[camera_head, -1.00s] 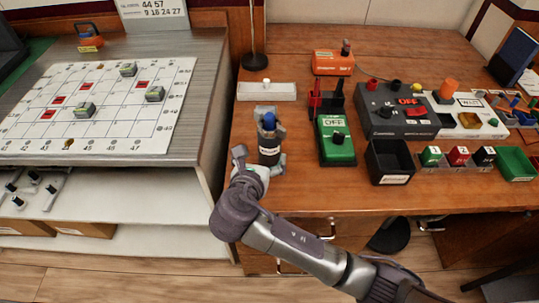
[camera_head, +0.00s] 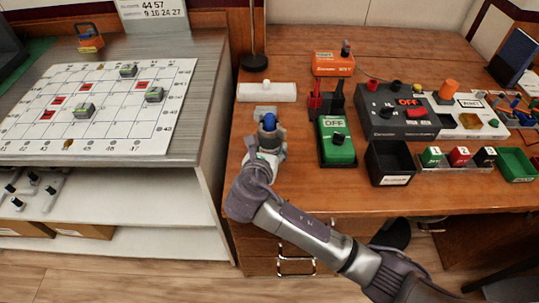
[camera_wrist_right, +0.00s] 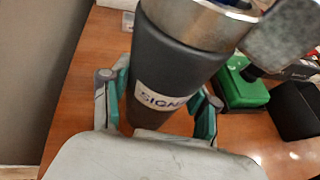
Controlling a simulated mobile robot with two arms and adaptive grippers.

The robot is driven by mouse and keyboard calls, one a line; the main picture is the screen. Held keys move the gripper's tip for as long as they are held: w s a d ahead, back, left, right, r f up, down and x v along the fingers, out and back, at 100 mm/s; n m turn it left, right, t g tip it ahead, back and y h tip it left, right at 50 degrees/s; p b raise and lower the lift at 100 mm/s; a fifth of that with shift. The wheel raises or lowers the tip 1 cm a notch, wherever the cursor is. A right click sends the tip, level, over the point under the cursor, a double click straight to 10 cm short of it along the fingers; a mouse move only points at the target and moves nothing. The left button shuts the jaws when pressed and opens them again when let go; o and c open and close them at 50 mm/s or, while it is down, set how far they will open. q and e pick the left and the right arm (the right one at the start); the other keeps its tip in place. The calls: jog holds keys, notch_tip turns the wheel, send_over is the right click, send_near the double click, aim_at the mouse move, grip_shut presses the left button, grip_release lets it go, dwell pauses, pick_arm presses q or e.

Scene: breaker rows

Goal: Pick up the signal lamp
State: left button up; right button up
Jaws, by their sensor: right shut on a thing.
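The signal lamp is a dark cylinder with a metal collar and a blue top (camera_head: 269,122), at the left side of the wooden desk. In the right wrist view its dark body (camera_wrist_right: 172,60) fills the middle, with a white label reading "SIGN…". My right gripper (camera_head: 267,150) is shut on the lamp body from the near side, one finger on each side of it. The fingers also show in the right wrist view (camera_wrist_right: 160,105). The gripper hides the lower lamp in the head view, so I cannot tell whether it touches the desk. My left gripper is not in view.
A grey piece (camera_head: 264,111) is close behind the lamp. A green "OFF" box (camera_head: 338,150) and a black bin (camera_head: 390,165) stand to the right. A white strip (camera_head: 267,91) lies behind. A board table (camera_head: 215,100) stands left, across a gap.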

jog(key=shift+r, duration=0.1)
grip_shut()
jog(key=shift+r, duration=1.25)
jog(key=shift+r+p, duration=0.35)
jog(key=shift+r, duration=0.6)
jog(key=s+d+r+p, duration=0.1)
jog(key=s+d+r, duration=0.5)
jog(key=d, duration=0.4)
jog(key=shift+r, duration=0.3)
jog(key=shift+w, duration=0.1)
jog(key=shift+w+a+f+b, duration=0.15)
jog(key=shift+w+a+f, duration=0.85)
jog(key=shift+a+f, duration=0.75)
jog(key=shift+w+a+f+b, duration=0.2)
jog(key=shift+w+a+f, duration=0.75)
jog(key=shift+a+f, duration=0.75)
jog(key=shift+w+a+f+b, duration=0.15)
jog(key=shift+w+a+f, duration=0.85)
jog(key=shift+a+f, duration=0.75)
jog(key=shift+d, duration=0.15)
